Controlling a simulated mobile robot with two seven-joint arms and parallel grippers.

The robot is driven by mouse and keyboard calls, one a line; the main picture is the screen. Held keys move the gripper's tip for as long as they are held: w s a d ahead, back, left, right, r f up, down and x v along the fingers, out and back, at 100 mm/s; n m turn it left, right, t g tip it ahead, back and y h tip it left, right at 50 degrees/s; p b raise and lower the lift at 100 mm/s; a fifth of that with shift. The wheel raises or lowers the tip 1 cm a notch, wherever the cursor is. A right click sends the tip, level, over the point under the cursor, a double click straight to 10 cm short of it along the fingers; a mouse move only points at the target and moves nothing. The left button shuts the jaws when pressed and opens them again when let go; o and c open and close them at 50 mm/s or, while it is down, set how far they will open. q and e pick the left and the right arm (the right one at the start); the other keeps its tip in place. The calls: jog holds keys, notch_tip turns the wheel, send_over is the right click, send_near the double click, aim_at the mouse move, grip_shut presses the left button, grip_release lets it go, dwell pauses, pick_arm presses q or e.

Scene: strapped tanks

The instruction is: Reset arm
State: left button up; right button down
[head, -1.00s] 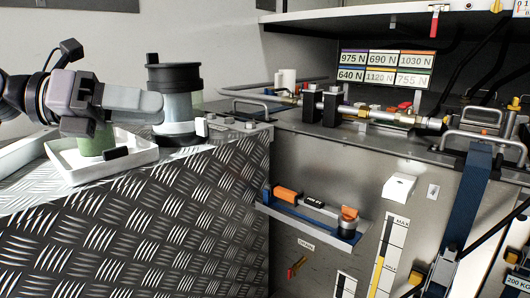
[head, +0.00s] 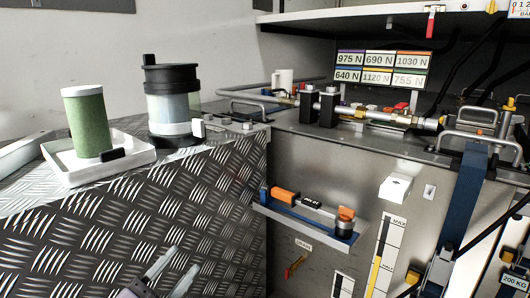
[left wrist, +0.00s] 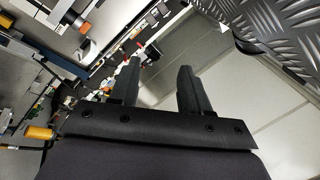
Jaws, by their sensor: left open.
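My left gripper (head: 172,272) is at the bottom of the head view, low in front of the tread-plate box. Its two fingers are apart with nothing between them. In the left wrist view the open fingers (left wrist: 158,85) also show empty. A green cylinder with a white top (head: 88,125) stands upright in a white tray (head: 125,164) on the box, apart from the gripper. My right gripper is not seen.
A canister with a black lid (head: 170,100) stands on the tread-plate box (head: 150,215), right of the tray. A shelf with an orange-and-black tool (head: 305,203) is on the grey cabinet front. A blue strap (head: 462,200) hangs at right.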

pick_arm(q)
jog(key=s+a+f+n+g+y, duration=0.2)
jog(key=s+f+n+g+y, duration=0.2)
jog(key=s+f, duration=0.6)
jog(key=s+a+f+n+g+y, duration=0.2)
jog(key=s+f+n+g+y, duration=0.2)
jog(key=s+f+n, duration=0.5)
notch_tip(320, 180, down, 9)
jog(key=shift+s+r+y, duration=0.2)
jog(key=shift+s+y, duration=0.3)
jog(key=shift+s, duration=0.55)
